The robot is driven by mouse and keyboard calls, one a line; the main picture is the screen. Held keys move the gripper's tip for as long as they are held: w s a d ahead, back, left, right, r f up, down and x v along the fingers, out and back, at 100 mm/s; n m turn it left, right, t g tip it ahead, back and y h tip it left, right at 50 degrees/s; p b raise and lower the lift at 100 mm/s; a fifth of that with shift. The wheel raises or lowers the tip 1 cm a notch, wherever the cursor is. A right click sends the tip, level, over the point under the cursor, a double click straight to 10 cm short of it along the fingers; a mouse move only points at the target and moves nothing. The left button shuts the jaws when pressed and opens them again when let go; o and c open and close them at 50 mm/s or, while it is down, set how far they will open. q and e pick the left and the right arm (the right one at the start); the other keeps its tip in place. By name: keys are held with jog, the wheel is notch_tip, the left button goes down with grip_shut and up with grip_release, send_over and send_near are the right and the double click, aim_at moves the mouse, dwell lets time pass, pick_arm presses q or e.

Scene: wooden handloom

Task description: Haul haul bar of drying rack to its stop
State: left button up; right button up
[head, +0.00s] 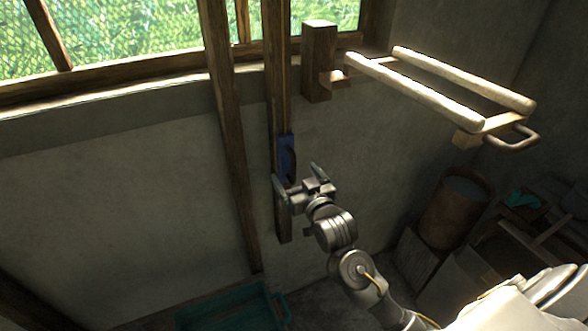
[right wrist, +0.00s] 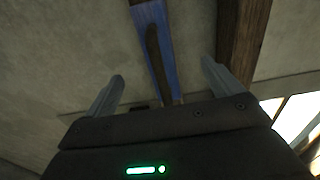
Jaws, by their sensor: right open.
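The drying rack (head: 420,88) has two pale rails and a metal loop at its right end, and it projects from the wall at upper right. A blue plate (head: 286,146) with a dark upright bar sits on a vertical wooden post; I take this bar to be the haul bar. My right gripper (head: 298,176) is open and empty at the plate's lower part. In the right wrist view the dark bar (right wrist: 155,50) lies between the open fingers (right wrist: 163,72), apart from both. My left gripper is not in view.
A second wooden post (head: 232,150) leans left of the first. A green crate (head: 235,308) stands low on the floor. A rusty barrel (head: 455,215) and wooden boards are at the right. A window (head: 150,30) runs along the top.

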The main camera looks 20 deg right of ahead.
jog(key=s+p, duration=0.1)
jog(key=s, duration=0.3)
jog(key=shift+s+r+p, duration=0.15)
jog(key=shift+p, duration=0.15)
jog(key=shift+s, duration=0.35)
